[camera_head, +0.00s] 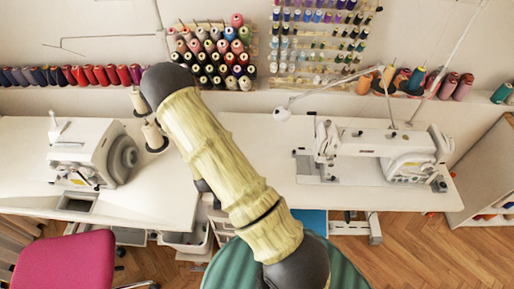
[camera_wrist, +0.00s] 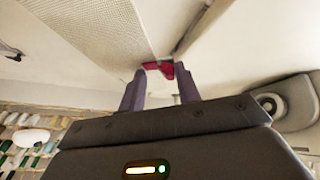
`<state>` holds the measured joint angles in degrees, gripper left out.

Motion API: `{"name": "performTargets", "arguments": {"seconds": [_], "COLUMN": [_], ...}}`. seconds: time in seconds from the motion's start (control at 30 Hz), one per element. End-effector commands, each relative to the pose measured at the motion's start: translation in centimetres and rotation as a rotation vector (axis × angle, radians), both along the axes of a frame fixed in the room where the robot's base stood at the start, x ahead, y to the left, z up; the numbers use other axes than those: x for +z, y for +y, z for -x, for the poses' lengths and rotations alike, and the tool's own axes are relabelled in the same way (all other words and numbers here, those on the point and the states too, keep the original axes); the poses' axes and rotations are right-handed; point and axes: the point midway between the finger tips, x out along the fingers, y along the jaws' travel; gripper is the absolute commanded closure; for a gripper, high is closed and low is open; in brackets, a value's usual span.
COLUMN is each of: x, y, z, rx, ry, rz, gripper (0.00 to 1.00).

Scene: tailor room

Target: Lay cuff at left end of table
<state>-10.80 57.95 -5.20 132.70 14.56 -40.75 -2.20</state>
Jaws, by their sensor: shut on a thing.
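My gripper (camera_wrist: 160,82) shows in the wrist view with its two dark fingers shut on a small red cuff (camera_wrist: 158,67). The cuff sits between the fingertips, and part of it is hidden by them. In the head view my arm crosses the middle, and neither the gripper nor the cuff can be made out. A white table (camera_head: 150,185) stands at the left and a second white table (camera_head: 350,200) at the right. I cannot tell whether the cuff touches any surface.
A white overlock machine (camera_head: 95,150) stands on the left table, and a white sewing machine (camera_head: 385,150) on the right table. Thread cones (camera_head: 215,55) hang on the wall. A magenta chair (camera_head: 65,262) stands in front at left. The left table's far left is partly clear.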

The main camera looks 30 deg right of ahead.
Motion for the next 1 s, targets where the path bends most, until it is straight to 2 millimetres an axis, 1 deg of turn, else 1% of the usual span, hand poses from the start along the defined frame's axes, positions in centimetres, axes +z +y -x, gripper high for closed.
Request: {"name": "performTargets", "arguments": {"seconds": [0.37, 0.47, 0.57, 0.77, 0.9, 1.0], "x": [0.0, 0.0, -0.1, -0.1, 0.2, 0.4], "y": [-0.7, -0.8, -0.8, -1.6, -2.8, -3.8], "z": [0.0, -0.3, -1.2, -3.8, -5.1, -5.6], "rx": [-0.013, -0.002, 0.043, 0.206, 0.333, 0.417], "ry": [0.0, -0.001, -0.004, -0.005, -0.004, -0.002], "rz": [0.0, 0.0, 0.0, 0.0, 0.0, -0.001], "gripper": [0.88, 0.88, 0.88, 0.88, 0.88, 0.88]}}
